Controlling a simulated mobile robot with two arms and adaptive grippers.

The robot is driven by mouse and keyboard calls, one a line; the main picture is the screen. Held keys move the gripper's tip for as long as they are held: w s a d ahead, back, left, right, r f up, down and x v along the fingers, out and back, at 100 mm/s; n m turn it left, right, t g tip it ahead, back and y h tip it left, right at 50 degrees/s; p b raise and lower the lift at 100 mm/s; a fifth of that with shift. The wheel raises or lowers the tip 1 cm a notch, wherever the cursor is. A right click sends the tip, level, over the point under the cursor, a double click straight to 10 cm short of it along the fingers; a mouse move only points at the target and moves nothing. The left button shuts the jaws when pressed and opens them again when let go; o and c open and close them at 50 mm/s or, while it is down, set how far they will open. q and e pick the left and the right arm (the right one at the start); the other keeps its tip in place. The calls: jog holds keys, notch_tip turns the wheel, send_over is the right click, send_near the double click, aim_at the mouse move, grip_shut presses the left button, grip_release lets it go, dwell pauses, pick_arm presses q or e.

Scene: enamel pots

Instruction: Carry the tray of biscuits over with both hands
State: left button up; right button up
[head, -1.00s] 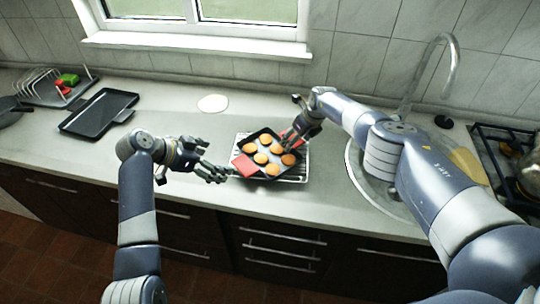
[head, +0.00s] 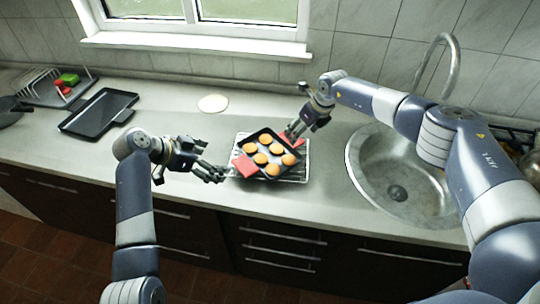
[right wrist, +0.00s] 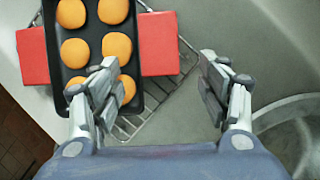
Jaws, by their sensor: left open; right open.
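The dark tray (head: 268,154) holds two rows of round golden biscuits (head: 276,149) and rests on a wire rack (head: 300,172) on the counter. A red pad (head: 243,166) is at its left end and another red pad (head: 294,138) at its right end. My left gripper (head: 222,173) is open, just left of the left pad. My right gripper (head: 311,121) is open and empty, above and behind the right pad. In the right wrist view its fingers (right wrist: 165,85) show over the tray (right wrist: 87,32) and rack, and one finger hides part of a biscuit.
A round sink (head: 420,190) with a tall tap (head: 450,75) lies to the right. An empty dark tray (head: 98,113) and a dish rack (head: 45,92) are at the left. A pale disc (head: 212,103) lies behind. The counter between the two trays is mostly clear.

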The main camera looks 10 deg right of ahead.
jog(key=shift+v, duration=2.9)
